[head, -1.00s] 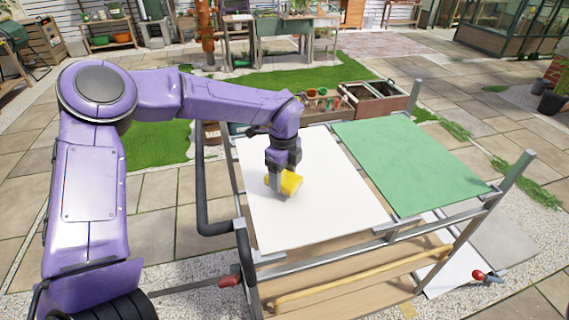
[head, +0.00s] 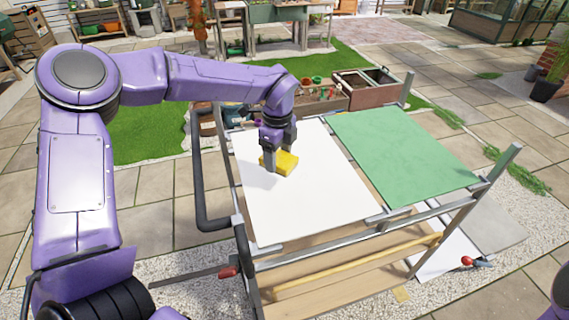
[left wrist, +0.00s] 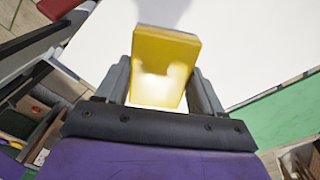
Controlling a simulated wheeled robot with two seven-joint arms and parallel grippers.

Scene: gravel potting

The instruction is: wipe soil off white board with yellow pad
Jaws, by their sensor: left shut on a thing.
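The white board (head: 315,200) lies on the left part of the metal-framed bench. It also fills the upper part of the left wrist view (left wrist: 260,50). No soil can be made out on its visible surface. My left gripper (head: 271,168) is shut on the yellow pad (head: 286,162), over the board's upper left area. In the left wrist view the pad (left wrist: 163,62) sits between the two fingers of the gripper (left wrist: 160,85). Whether the pad touches the board is hard to tell. My right gripper is out of view.
A green board (head: 402,155) lies to the right of the white board. The bench's metal rail (head: 330,246) runs along the near side, and a post (head: 498,165) rises at its right corner. Planter boxes (head: 368,88) stand behind the bench.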

